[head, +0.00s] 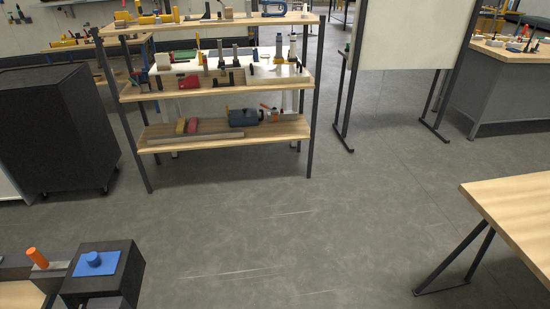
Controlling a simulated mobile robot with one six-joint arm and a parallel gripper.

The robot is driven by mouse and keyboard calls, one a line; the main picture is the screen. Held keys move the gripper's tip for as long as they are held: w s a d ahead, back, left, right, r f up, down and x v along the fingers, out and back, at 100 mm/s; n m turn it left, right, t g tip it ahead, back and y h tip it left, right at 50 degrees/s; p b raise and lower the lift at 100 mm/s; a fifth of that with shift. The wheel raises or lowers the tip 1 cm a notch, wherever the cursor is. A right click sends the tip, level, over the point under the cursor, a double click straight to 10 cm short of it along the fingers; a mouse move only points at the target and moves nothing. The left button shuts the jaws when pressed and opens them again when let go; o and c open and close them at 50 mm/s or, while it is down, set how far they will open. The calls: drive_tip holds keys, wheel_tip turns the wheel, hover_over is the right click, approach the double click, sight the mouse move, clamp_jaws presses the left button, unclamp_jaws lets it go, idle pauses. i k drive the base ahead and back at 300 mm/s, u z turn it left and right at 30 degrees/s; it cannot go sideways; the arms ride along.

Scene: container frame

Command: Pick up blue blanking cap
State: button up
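A blue cap-like piece (96,259), a short round knob on a flat blue square plate, sits on top of a black block (128,279) at the lower left of the head view. It looks like the blue blanking cap. It stands apart from other loose things. My gripper is not in view, so its place relative to the cap does not show.
An orange cylinder on a grey plate (46,265) is left of the black block. A wooden shelf rack (230,85) with tools stands behind. A dark cabinet (55,130) is at the left, a wooden table (520,215) at the right. The middle floor is clear.

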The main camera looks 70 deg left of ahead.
sight(94, 264)
drive_tip(key=u, duration=3)
drive_tip(key=i, duration=1.75)
drive_tip(key=u, duration=0.95)
